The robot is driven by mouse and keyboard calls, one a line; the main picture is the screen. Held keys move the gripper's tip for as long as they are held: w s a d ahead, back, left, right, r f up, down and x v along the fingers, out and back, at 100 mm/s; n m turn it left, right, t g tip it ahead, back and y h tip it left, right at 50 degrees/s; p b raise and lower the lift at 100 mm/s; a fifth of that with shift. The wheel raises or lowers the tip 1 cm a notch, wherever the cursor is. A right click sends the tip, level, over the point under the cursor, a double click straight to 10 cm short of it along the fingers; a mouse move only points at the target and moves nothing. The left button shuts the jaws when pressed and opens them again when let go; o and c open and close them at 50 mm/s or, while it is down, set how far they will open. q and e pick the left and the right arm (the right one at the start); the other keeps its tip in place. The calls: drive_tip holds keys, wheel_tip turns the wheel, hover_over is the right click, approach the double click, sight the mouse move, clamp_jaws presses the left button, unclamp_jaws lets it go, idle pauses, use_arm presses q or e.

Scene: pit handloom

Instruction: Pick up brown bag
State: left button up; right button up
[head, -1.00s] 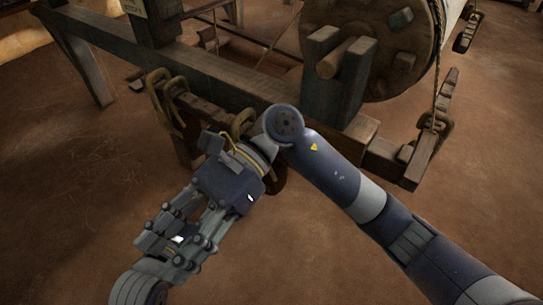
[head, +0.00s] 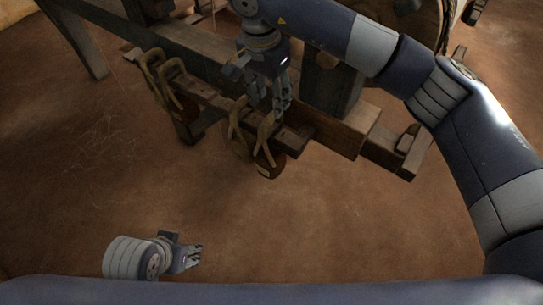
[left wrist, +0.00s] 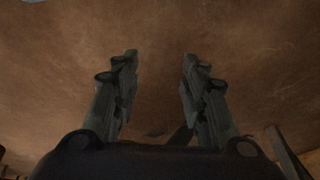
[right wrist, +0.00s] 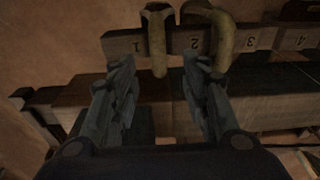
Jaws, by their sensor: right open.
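Bags with tan loop straps hang from a numbered wooden rail in the head view. A reddish-brown bag (head: 270,164) hangs near the rail's right end, with another strap (head: 238,140) close beside it. Another brown bag (head: 184,107) hangs further left. My right gripper (head: 280,108) is open and points down just above the right-hand straps. In the right wrist view its fingers (right wrist: 160,70) are apart, with a tan strap (right wrist: 157,40) ahead between them, not gripped. The bag bodies are hidden there. My left gripper (head: 199,254) is low and far from the bags. Its fingers (left wrist: 160,62) are open and empty.
The rail (right wrist: 125,43) shows numbers 1 to 4. The loom's thick beam (head: 215,75) and post (head: 330,92) stand close behind the right gripper. A wooden arm (head: 385,150) juts out at right. The earthen floor (head: 330,225) in front is clear.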

sight(270, 116)
wheel_tip(270, 116, down, 2)
drive_tip(key=shift+f, duration=0.1)
wheel_tip(270, 116, down, 4)
drive_tip(key=shift+d+f+b, duration=0.1)
drive_tip(key=shift+d+b, duration=0.05)
drive_tip(key=shift+b, duration=0.45)
drive_tip(key=shift+f, duration=0.25)
use_arm(q)
drive_tip(key=w+t, duration=0.1)
drive_tip(key=w+d+t, duration=0.1)
drive_tip(key=w, duration=0.1)
drive_tip(key=w+r, duration=0.1)
drive_tip(key=w, duration=0.1)
drive_tip(key=shift+w+d+t+h, duration=0.25)
drive_tip(key=shift+d+t+h, duration=0.05)
drive_tip(key=shift+d+t, duration=0.1)
use_arm(e)
clamp_jaws()
drive_tip(key=shift+r, duration=0.1)
